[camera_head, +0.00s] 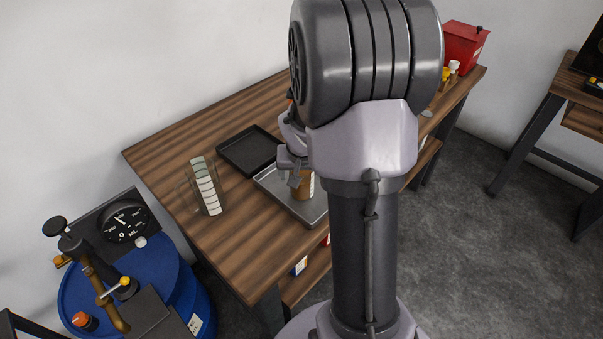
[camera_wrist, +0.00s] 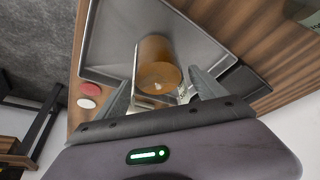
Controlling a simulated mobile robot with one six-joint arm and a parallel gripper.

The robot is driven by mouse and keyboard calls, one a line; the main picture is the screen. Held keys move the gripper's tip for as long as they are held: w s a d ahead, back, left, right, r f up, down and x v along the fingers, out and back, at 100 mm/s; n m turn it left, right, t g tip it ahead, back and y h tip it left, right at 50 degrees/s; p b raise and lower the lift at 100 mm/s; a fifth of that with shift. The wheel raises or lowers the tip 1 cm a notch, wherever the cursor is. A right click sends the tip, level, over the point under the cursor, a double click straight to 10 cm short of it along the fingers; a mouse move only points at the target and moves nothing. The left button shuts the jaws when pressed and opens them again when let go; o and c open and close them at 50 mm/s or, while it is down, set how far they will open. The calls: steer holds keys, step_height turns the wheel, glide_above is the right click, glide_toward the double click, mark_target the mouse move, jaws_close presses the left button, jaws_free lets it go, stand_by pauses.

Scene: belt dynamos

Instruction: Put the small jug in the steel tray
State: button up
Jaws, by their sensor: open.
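The small jug (camera_head: 304,186) is clear with brown contents and pale markings on its side. It appears upright inside the steel tray (camera_head: 318,216), near its middle, with tray floor around it. In the wrist view the small jug (camera_wrist: 157,62) is between and just beyond the two spread fingers, over the steel tray (camera_wrist: 100,40). My gripper (camera_head: 296,178) is open at the jug, and its fingers (camera_wrist: 163,90) also show in the wrist view. I see a gap beside the jug, but cannot tell whether a finger touches it. My arm hides the tray's right part.
A black tray (camera_head: 247,150) lies beside the steel tray. A larger clear jug (camera_head: 206,188) with a graduated label stands left on the wooden table (camera_head: 240,240). A red box (camera_head: 465,46) and small bottles are at the far end. A blue drum (camera_head: 130,275) stands at lower left.

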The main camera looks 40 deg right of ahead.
steer(key=p+v, duration=0.2)
steer(key=v, duration=0.7)
steer(key=shift+s+a+r+p, duration=0.1)
steer(key=shift+r+p, duration=0.15)
steer(key=shift+p, duration=0.15)
steer(key=s+a+r+n+t+y, duration=0.1)
steer(key=s+a+r, duration=0.2)
steer(key=a+r, duration=0.35)
steer(key=s+a+r+n+t+y, duration=0.15)
steer(key=a+r, duration=0.25)
steer(key=a, duration=0.6)
steer(key=s+a+n+y+b, duration=0.1)
steer(key=s+a+y+b, duration=0.1)
steer(key=s+a, duration=0.7)
steer(key=shift+s+a+f+b, duration=0.35)
steer(key=shift+s+a+b, duration=0.05)
steer(key=shift+a, duration=0.6)
